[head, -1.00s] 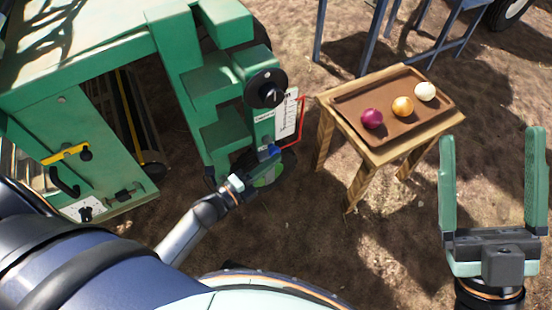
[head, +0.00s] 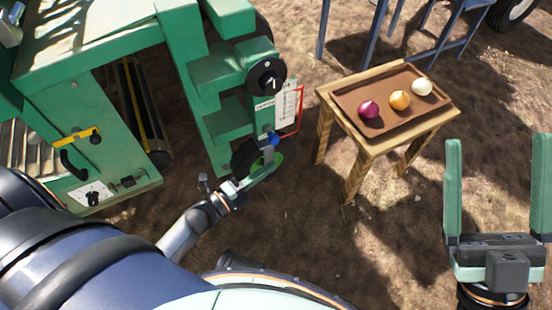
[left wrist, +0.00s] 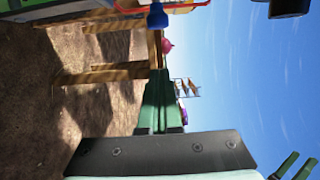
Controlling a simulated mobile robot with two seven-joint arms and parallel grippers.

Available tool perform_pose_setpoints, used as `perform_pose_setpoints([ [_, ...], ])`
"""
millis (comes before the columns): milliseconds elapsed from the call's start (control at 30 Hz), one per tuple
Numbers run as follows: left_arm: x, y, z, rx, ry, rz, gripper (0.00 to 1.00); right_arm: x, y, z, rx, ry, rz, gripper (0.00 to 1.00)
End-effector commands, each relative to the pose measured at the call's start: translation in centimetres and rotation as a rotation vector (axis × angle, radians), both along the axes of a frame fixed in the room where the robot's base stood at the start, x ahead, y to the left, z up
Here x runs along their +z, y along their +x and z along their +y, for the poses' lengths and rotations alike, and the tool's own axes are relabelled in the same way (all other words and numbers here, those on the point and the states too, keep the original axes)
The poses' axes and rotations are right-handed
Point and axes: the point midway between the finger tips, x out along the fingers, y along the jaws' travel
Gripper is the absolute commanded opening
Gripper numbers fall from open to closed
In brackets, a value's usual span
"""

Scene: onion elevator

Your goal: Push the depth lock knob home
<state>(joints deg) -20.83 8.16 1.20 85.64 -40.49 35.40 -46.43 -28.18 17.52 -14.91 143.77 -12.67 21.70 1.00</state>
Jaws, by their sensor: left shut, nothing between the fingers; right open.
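The small blue knob (head: 272,139), which I take to be the depth lock knob, sits low on the green machine's post, under the scale plate. It also shows at the top of the left wrist view (left wrist: 157,16). My left gripper (head: 279,158) is shut and empty, with its green fingers just below the knob in the head view. In the left wrist view the closed fingers (left wrist: 158,75) point toward the knob, with a visible gap between. How far in the knob sits cannot be told. My right gripper (head: 498,190) is open and empty at the right.
A black handwheel (head: 266,77) and a white scale plate (head: 288,100) with a red bracket (head: 300,118) sit above the knob. A wooden table (head: 440,120) with a brown tray (head: 385,123) of three onions stands to the right. Bare ground lies between.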

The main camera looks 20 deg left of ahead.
Motion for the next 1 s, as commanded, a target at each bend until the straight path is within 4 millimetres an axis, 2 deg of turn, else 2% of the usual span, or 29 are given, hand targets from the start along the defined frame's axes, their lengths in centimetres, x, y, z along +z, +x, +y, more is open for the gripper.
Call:
perform_pose_setpoints([
  [100,0.2,-2.4,1.1,0.0,0.001,0.002,0.0,1.1,-0.1,-0.1,0.005,0.01,-0.005,0.88],
  [333,0.2,-5.1,2.2,-0.001,0.001,-0.001,0.0,1.7,-0.1,-0.2,0.006,0.015,-0.008,0.88],
  [1000,0.2,-5.5,2.4,-0.001,-0.002,-0.005,0.0,1.9,-0.1,-0.3,0.005,0.013,-0.015,0.88],
])
